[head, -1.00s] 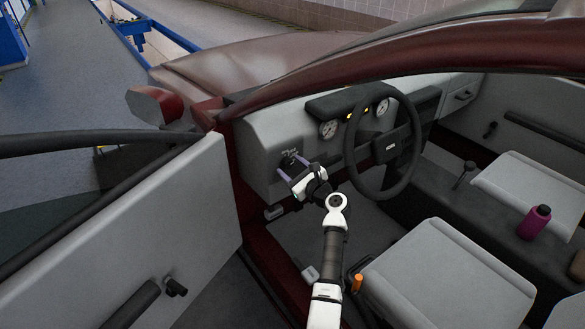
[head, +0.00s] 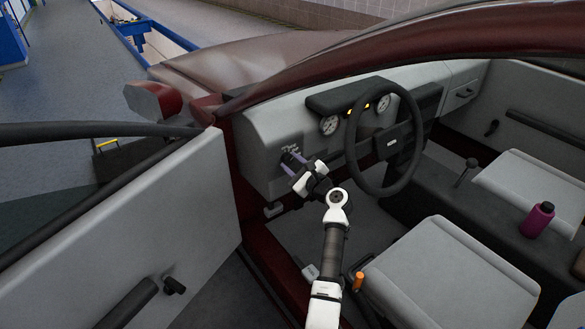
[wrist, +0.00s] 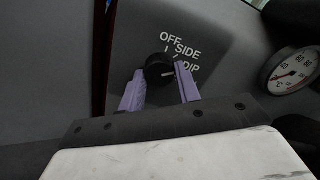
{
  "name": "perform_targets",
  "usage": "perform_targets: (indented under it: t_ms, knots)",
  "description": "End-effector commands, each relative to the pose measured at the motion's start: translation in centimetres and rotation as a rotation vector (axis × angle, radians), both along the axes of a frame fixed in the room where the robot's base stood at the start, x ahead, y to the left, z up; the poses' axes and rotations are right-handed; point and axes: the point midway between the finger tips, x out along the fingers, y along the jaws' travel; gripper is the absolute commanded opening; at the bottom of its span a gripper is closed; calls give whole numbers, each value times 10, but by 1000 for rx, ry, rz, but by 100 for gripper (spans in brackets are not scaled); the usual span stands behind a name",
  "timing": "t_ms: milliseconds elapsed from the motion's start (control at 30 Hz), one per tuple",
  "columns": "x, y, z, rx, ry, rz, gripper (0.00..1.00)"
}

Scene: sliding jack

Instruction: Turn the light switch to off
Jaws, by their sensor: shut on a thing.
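The light switch (wrist: 160,67) is a round black knob on the grey dashboard panel, left of the steering wheel. White labels OFF, SIDE and DIP (wrist: 180,46) stand above and right of it in the wrist view. A white mark on the knob's face points right, roughly toward DIP. My gripper (wrist: 161,80) has its two purple fingers on either side of the knob and is shut on it. In the head view, my gripper (head: 291,159) reaches the panel, and its fingers largely hide the knob.
The steering wheel (head: 385,145) is close to the right of my gripper. The open car door (head: 150,220) stands at the left. The seat (head: 440,275) is at lower right. A round gauge (wrist: 293,71) sits right of the switch.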

Motion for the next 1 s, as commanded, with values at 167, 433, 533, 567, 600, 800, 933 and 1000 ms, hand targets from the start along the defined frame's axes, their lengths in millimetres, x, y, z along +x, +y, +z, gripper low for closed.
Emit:
perform_targets:
  t_ms: [167,433,533,567,600,800,933,1000]
  knots:
    - [0,0,-5,-134,-100,0,10]
    - [0,0,-5,-343,-251,0,10]
    - [0,0,-5,-419,-306,1,10]
    - [0,0,-5,-442,-322,2,10]
    - [0,0,-5,-471,-343,1,10]
    - [0,-1,-4,-608,-442,1,10]
    - [0,-1,-3,-681,-495,2,10]
    - [0,-1,-3,-715,-519,0,10]
